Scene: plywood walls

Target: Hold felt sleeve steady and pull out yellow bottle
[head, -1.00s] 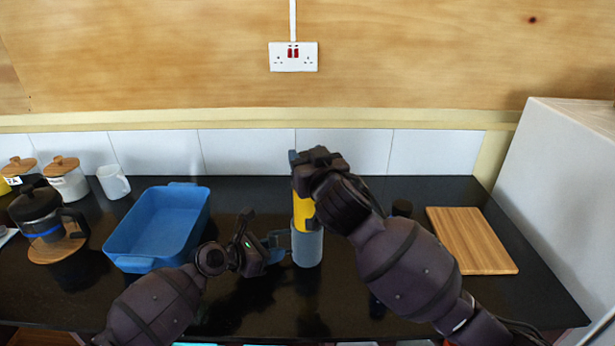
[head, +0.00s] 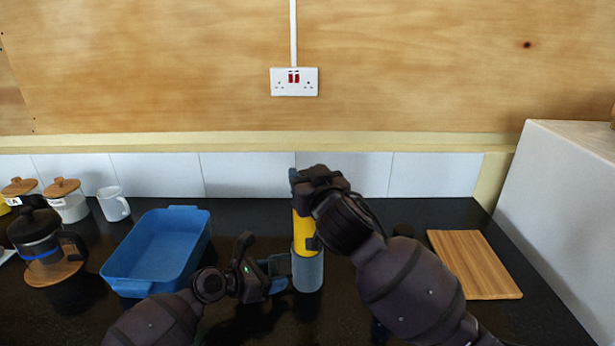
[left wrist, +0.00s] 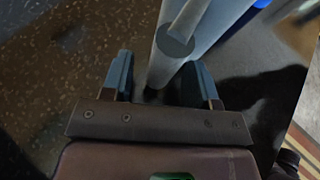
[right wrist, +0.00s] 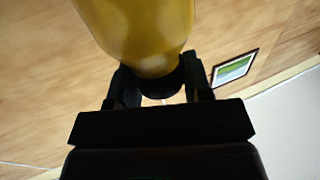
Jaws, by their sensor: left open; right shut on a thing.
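The grey felt sleeve (head: 307,273) stands upright on the black worktop. The yellow bottle (head: 303,233) sticks up out of it, its lower part hidden inside. My right gripper (head: 299,182) is shut on the bottle's top end. In the right wrist view the yellow bottle (right wrist: 142,30) runs up from between the fingers (right wrist: 160,88). My left gripper (head: 282,275) is low at the sleeve's left side, fingers apart. In the left wrist view a grey cylinder, apparently the sleeve (left wrist: 160,62), lies between the open fingers (left wrist: 160,88); I cannot tell whether they touch it.
A blue tray (head: 118,283) stands at left, behind my left arm. A cafetière (head: 38,250), jars (head: 66,207) and a white mug (head: 115,206) are further left. A wooden board (head: 474,265) lies at right beside a white box-like unit (head: 565,200). A small dark object (head: 403,230) stands behind my right arm.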

